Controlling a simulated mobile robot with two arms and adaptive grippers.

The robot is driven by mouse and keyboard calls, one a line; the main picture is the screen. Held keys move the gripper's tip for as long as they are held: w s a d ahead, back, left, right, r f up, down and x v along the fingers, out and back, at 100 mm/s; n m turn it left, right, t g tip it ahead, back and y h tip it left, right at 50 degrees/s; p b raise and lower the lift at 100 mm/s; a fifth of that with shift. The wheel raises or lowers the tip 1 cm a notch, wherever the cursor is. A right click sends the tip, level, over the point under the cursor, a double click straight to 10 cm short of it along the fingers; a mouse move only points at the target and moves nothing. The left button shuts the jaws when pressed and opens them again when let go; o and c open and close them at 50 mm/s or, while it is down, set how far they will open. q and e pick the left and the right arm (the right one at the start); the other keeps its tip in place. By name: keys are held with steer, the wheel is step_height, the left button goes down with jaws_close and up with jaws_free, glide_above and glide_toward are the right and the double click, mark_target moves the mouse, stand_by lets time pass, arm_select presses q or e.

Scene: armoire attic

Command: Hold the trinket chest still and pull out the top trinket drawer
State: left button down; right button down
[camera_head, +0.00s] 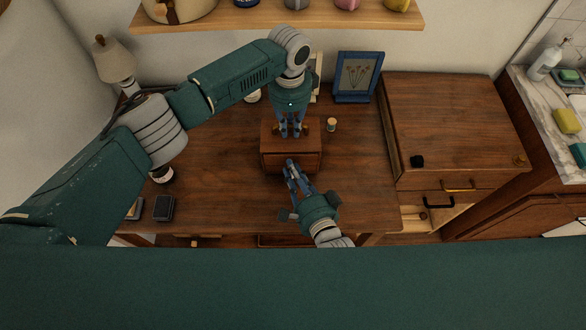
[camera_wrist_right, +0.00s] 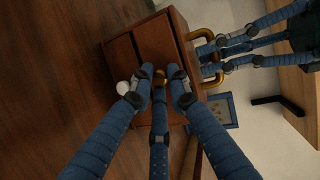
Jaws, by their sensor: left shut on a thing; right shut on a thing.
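The trinket chest (camera_head: 271,143) is a small brown wooden box standing on the table, and it also shows in the right wrist view (camera_wrist_right: 143,48). My right gripper (camera_head: 290,167) is at the chest's front, shut on a small brass knob (camera_wrist_right: 160,77) of a drawer. The fingers hide most of the knob. The drawer front looks flush with the chest.
The wooden table (camera_head: 225,205) is clear around the chest's front. A small jar (camera_head: 331,124) stands right of the chest, and a blue picture frame (camera_head: 358,77) stands behind. A large cabinet (camera_head: 450,120) with a partly open drawer is at right. A dark box (camera_head: 164,208) lies at left.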

steer(key=s, duration=0.8)
arm_select(q)
steer(key=shift+w, duration=0.1)
arm_select(e)
steer(key=shift+s+a, duration=0.1)
steer(key=c, duration=1.9)
jaws_free()
steer(key=shift+c, duration=0.2)
steer(key=v, duration=1.2)
